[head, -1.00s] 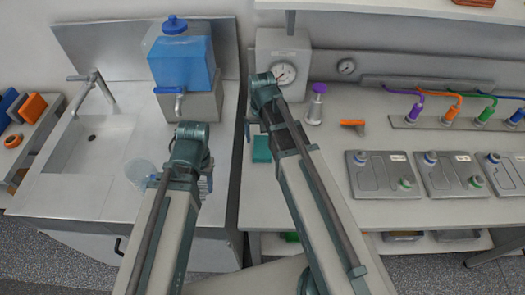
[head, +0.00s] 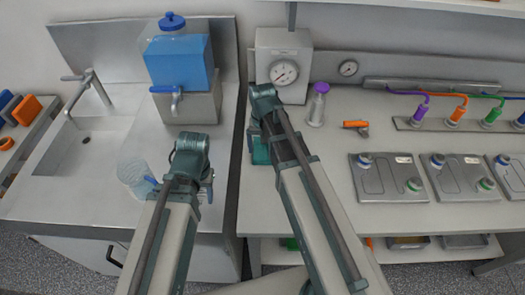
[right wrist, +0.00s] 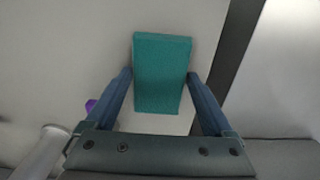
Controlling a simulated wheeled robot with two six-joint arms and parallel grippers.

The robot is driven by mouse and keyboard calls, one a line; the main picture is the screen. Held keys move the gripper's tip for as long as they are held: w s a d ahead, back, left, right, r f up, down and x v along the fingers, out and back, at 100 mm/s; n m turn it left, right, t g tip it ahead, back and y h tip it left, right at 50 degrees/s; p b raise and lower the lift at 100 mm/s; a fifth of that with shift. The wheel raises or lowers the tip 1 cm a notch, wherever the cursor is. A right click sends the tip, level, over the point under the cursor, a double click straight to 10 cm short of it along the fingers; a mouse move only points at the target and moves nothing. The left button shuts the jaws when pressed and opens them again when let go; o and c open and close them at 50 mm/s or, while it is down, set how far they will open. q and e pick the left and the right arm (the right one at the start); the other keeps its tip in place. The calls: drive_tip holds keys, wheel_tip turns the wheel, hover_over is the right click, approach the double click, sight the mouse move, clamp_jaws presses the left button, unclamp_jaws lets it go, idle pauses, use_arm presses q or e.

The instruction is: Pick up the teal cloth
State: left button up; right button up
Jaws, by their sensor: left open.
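The teal cloth (right wrist: 162,75) is a thick rectangular pad on the light bench top. In the head view the cloth (head: 261,153) lies near the bench's left edge, partly hidden by my right arm. My right gripper (right wrist: 160,74) is open, with one finger on each side of the cloth in the right wrist view.
A clear cup (head: 132,172) stands beside my left gripper. A blue water dispenser (head: 180,62) stands behind. A gauge box (head: 284,68), a purple-capped bottle (head: 317,104) and an orange tool (head: 355,124) are behind the cloth. A dark gap (right wrist: 236,50) separates the two counters.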

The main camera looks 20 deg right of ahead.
sight(262, 150)
drive_tip(key=c, duration=0.5)
use_arm(q)
drive_tip(key=shift+r, duration=0.15)
use_arm(e)
drive_tip(key=shift+r, duration=0.1)
drive_tip(key=shift+c, duration=0.2)
use_arm(q)
drive_tip(key=shift+r+p, duration=0.55)
drive_tip(key=shift+p, duration=0.15)
use_arm(e)
drive_tip(key=shift+r, duration=0.55)
use_arm(q)
wheel_tip(262, 150, up, 3)
drive_tip(key=p, duration=0.3)
use_arm(e)
wheel_tip(262, 150, up, 3)
use_arm(q)
drive_tip(key=shift+r+p, duration=0.3)
use_arm(e)
drive_tip(key=s+a, duration=0.2)
drive_tip(key=a, duration=0.2)
drive_tip(key=s+a, duration=0.3)
drive_tip(key=a, duration=0.2)
drive_tip(key=s+a, duration=0.2)
drive_tip(key=a, duration=0.3)
drive_tip(key=shift+s+a+r, duration=0.1)
drive_tip(key=shift+s+r, duration=0.15)
drive_tip(key=shift+r, duration=0.1)
